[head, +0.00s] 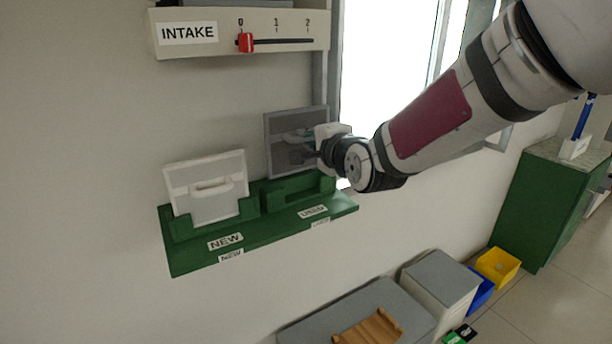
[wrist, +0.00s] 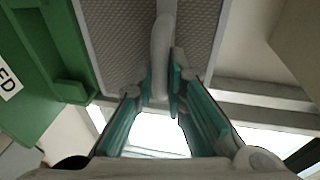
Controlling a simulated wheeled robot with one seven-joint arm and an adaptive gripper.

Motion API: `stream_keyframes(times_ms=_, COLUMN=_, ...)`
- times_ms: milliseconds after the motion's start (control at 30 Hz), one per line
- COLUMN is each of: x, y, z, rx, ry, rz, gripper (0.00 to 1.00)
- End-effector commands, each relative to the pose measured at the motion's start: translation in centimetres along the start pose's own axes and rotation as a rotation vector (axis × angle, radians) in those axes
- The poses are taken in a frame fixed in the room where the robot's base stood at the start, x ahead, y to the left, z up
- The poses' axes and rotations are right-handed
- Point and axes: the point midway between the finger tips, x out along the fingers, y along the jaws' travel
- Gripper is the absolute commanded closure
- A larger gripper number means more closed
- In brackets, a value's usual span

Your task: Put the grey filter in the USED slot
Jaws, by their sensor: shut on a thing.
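The grey filter (head: 285,135) is a flat dark-grey panel in a light frame. It is upright just above and behind the USED slot (head: 298,194) on the green shelf. My gripper (head: 312,150) is shut on the filter's handle, which shows as a pale bar between the fingers in the wrist view (wrist: 162,60). The filter's lower edge is close to the slot; I cannot tell whether it touches. The white filter (head: 207,187) stands in the NEW slot (head: 212,221) to the left.
The INTAKE housing (head: 240,30) with a red slider (head: 246,42) at 0 is on the wall above. A bright window is right of the shelf. Below are a grey-topped bench (head: 335,318), a wooden rack (head: 370,328), and a yellow bin (head: 498,266).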

Motion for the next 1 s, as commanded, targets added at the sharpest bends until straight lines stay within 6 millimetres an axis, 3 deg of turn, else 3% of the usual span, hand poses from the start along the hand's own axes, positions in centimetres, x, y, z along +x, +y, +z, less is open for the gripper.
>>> stream_keyframes(times_ms=100, x=0.3, y=1.9, z=0.1, rx=0.001, ry=-0.001, rz=0.002, gripper=1.00)
stream_keyframes(times_ms=500, x=1.1, y=6.1, z=0.2, rx=0.001, ry=0.000, rz=0.001, gripper=1.00)
stream_keyframes(times_ms=900, x=1.2, y=6.6, z=0.2, rx=0.000, ry=0.001, rz=-0.002, gripper=1.00)
stream_keyframes(times_ms=933, x=1.2, y=6.7, z=0.2, rx=0.000, ry=0.001, rz=-0.001, gripper=0.86)
stream_keyframes(times_ms=1000, x=1.2, y=6.6, z=0.2, rx=0.000, ry=0.001, rz=-0.001, gripper=0.70)
